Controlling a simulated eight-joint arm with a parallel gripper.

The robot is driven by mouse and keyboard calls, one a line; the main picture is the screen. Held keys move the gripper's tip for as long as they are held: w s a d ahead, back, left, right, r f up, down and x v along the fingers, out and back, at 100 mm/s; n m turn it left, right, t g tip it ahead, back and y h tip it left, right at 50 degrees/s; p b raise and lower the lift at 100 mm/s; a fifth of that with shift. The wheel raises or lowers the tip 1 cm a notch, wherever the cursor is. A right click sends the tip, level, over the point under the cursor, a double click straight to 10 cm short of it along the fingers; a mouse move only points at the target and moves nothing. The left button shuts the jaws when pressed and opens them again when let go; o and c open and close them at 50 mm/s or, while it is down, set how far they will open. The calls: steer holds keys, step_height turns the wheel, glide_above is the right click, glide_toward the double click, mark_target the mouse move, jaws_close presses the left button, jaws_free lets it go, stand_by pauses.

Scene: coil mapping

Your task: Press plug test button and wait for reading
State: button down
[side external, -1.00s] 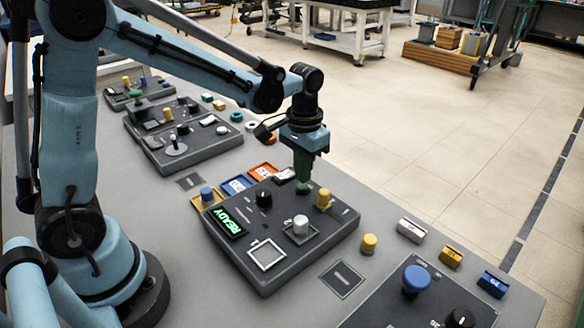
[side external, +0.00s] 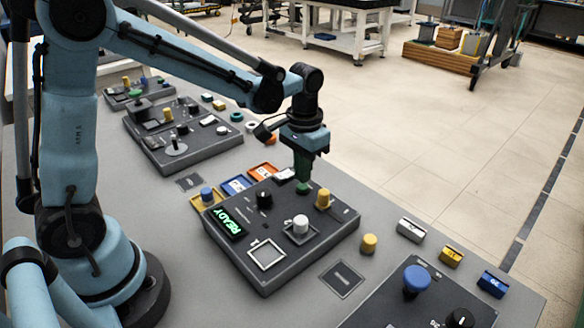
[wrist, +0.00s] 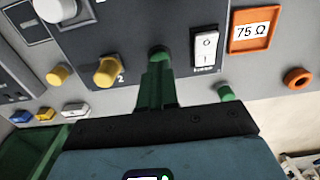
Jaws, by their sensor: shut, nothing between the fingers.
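The grey test panel (side external: 285,262) sits on the table with a lit green display (side external: 226,222) reading READY. My gripper (side external: 303,188) is shut and empty, pointing down with its green fingertips over the back edge area of the panel. In the wrist view the fingertips (wrist: 157,60) meet a small green round button (wrist: 158,52) on the panel; whether they press it I cannot tell. A black-and-white rocker switch (wrist: 207,46) is beside it on the right, and a yellow knob (wrist: 108,71) on the left. A white cylinder (side external: 300,225) stands in a square seat on the panel.
Orange (side external: 263,170) and blue (side external: 236,185) labelled trays lie behind the panel. A loose yellow cylinder (side external: 369,243) and several coloured blocks stand to its right. Another panel with a blue knob (side external: 416,279) is at the front right. More panels stand at the back left.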

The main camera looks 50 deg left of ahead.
mark_target(303, 186)
steer(key=shift+f, duration=0.15)
steer(key=shift+f, duration=0.35)
steer(key=shift+f, duration=0.45)
steer(key=shift+r, duration=0.15)
stand_by(0.3)
steer(key=shift+r, duration=3.1)
